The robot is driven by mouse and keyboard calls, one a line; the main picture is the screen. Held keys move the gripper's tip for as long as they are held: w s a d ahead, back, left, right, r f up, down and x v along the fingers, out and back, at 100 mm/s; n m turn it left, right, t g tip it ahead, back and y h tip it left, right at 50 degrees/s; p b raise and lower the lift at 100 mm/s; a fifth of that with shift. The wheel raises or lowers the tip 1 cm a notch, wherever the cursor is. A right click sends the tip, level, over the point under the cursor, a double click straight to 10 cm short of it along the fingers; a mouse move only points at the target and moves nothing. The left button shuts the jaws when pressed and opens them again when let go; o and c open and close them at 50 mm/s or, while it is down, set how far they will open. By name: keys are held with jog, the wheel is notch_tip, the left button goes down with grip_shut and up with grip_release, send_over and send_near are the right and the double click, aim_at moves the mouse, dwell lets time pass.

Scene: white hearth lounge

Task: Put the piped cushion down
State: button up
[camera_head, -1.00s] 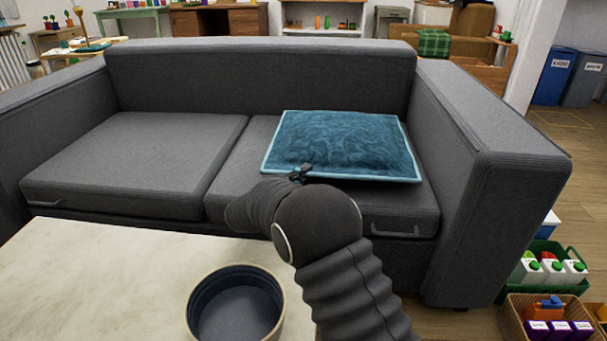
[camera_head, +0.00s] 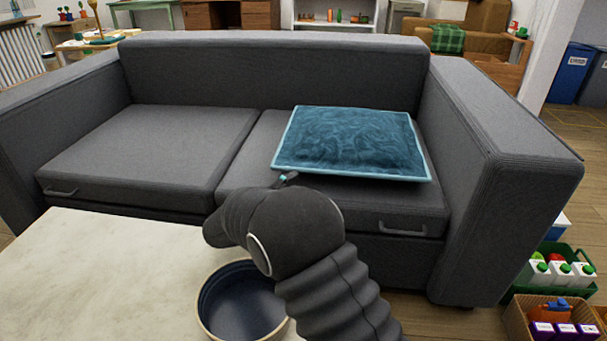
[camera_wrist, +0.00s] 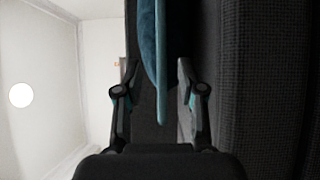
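The piped cushion (camera_head: 350,140) is blue with a lighter teal piping. It lies flat on the right seat of the grey sofa (camera_head: 270,62), its near edge by the seat's front. My gripper (camera_head: 287,179) is just short of the cushion's near left corner, mostly hidden behind my arm in the head view. In the wrist view the two fingers of my gripper (camera_wrist: 155,62) stand apart. The cushion's edge (camera_wrist: 160,75) shows in the gap between them, with space on both sides and no visible contact.
A pale table (camera_head: 110,275) with a round dark blue bowl (camera_head: 240,300) stands close in front, under my arm. The sofa's left seat (camera_head: 150,150) is bare. Crates with cartons (camera_head: 555,270) stand on the floor at the right.

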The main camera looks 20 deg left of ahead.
jog(key=shift+v, duration=1.45)
jog(key=w+d+r+m+y, duration=0.2)
jog(key=w+d+r+y, duration=0.25)
jog(key=r, duration=0.35)
jog(key=w+d+r+m+y, duration=0.1)
jog(key=w+d+r+y, duration=0.4)
jog(key=r, duration=0.3)
jog(key=s+d+r+m+g+y, duration=0.15)
jog(key=s+d+r, duration=0.25)
jog(key=d, duration=0.5)
jog(key=s+d+f+m+g+h, duration=0.1)
jog(key=s+d+f+m+g, duration=0.2)
jog(key=s+d, duration=0.6)
jog(key=s+d+f+m+g+h, duration=0.1)
jog(key=s+d+f+m+g, duration=0.2)
jog(key=s+d, duration=0.6)
jog(key=s+d+f+m+g+h, duration=0.2)
jog(key=s+d+f+m+g, duration=0.1)
jog(key=s+d, duration=0.7)
jog(key=s+f+g, duration=0.1)
jog(key=s, duration=0.3)
jog(key=shift+s+f, duration=0.2)
jog(key=shift+f, duration=0.1)
jog(key=shift+a, duration=0.2)
